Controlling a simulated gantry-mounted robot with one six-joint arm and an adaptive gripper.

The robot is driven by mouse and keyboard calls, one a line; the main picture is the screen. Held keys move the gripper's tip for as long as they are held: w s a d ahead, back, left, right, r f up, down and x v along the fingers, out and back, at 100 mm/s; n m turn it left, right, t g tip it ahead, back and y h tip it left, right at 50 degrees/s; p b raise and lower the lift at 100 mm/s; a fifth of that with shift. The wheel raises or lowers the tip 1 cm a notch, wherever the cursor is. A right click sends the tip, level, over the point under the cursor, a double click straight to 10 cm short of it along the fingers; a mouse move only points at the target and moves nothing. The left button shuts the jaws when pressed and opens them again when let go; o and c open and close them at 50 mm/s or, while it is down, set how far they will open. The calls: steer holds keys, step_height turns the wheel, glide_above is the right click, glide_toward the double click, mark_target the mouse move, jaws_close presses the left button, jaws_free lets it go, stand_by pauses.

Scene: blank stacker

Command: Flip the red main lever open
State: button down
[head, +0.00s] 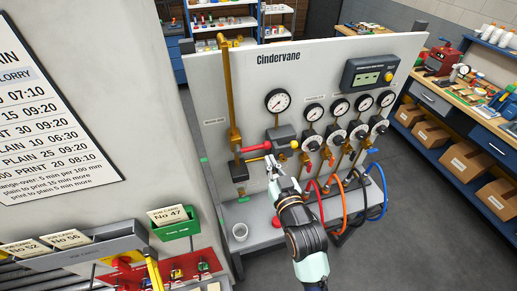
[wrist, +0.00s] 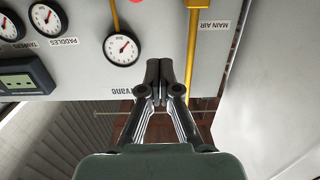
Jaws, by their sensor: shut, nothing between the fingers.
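The red main lever (head: 256,147) lies roughly level in the head view, reaching right from the brass main pipe (head: 230,95) toward a grey box on the panel. My gripper (head: 270,163) is just below the lever's right end in that view; whether it touches the lever cannot be told. In the wrist view my gripper (wrist: 159,70) has its fingers together with nothing between them. The lever cannot be made out in the wrist view; only a small red patch shows at its top edge. The brass pipe (wrist: 192,60) and the MAIN AIR label (wrist: 214,25) show there.
The panel (head: 320,60) carries a large gauge (head: 278,101), several smaller gauges and regulators, and a display box (head: 370,71). Red, orange and blue hoses (head: 380,190) hang at the lower right. A wall is close on the left.

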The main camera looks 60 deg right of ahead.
steer(key=p, duration=0.1)
glide_above(260, 148)
steer(key=s+a, duration=0.1)
steer(key=a, duration=0.2)
steer(key=f, duration=0.2)
steer(key=d+f, duration=0.1)
steer(key=f, duration=0.1)
steer(key=shift+p, duration=0.3)
steer(key=shift+w+f, duration=0.15)
steer(key=shift+f, duration=0.1)
steer(key=shift+d, duration=0.15)
